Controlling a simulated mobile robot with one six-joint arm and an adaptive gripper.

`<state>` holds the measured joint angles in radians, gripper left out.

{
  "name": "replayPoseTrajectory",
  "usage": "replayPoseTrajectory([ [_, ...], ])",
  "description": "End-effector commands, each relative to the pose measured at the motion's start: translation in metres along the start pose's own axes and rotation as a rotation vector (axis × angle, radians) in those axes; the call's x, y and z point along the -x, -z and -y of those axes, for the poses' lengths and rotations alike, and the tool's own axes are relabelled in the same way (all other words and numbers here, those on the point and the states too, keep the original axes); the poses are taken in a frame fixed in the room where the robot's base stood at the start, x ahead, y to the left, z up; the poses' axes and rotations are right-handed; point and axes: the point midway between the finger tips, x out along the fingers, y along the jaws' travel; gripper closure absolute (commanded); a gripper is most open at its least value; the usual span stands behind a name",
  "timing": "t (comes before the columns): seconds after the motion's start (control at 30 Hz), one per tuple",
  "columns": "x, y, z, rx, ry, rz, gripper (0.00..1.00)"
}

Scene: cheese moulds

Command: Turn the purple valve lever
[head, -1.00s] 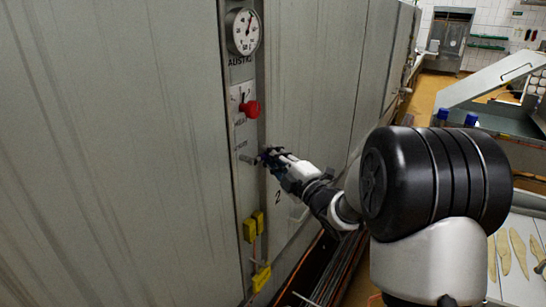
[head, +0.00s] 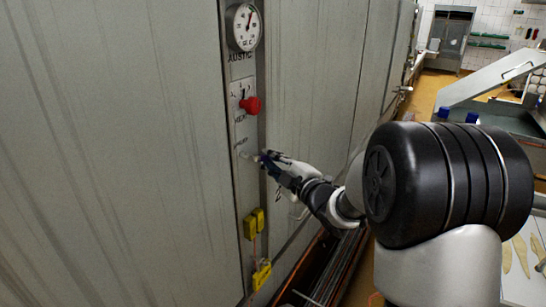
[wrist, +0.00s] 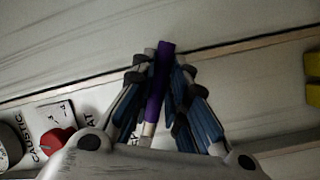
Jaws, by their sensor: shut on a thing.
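The purple valve lever (wrist: 158,85) is a slim bar that lies between the two fingers of my gripper (wrist: 160,64) in the wrist view. The fingers close on it from both sides, and its purple end shows between the fingertips. In the head view my gripper (head: 264,158) is at the narrow control panel on the grey wall, below the red knob. There the lever's purple part is mostly hidden by the fingers, and only a short pale stub shows at the panel.
A red knob (head: 251,105) and a round dial gauge (head: 243,27) sit above on the same panel. Yellow boxes (head: 254,224) hang below. Large grey wall panels (head: 130,150) stand on both sides. A metal worktop is at the right.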

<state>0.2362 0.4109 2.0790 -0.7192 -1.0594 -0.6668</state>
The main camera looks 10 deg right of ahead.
Motion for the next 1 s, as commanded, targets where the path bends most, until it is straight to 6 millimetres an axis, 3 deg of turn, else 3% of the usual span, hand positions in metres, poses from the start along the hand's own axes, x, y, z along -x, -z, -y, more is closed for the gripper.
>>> replayPoseTrajectory([
  [0.37,0.001,0.000,0.004,-0.044,0.018,0.010,1.00],
  [0.4,0.001,0.000,0.004,-0.044,0.018,0.010,0.84],
  [0.5,0.001,0.000,0.004,-0.044,0.018,0.009,0.77],
  [0.83,0.002,0.000,0.003,-0.043,0.017,0.010,0.77],
  [1.0,0.021,-0.001,0.002,-0.043,0.016,0.013,0.77],
])
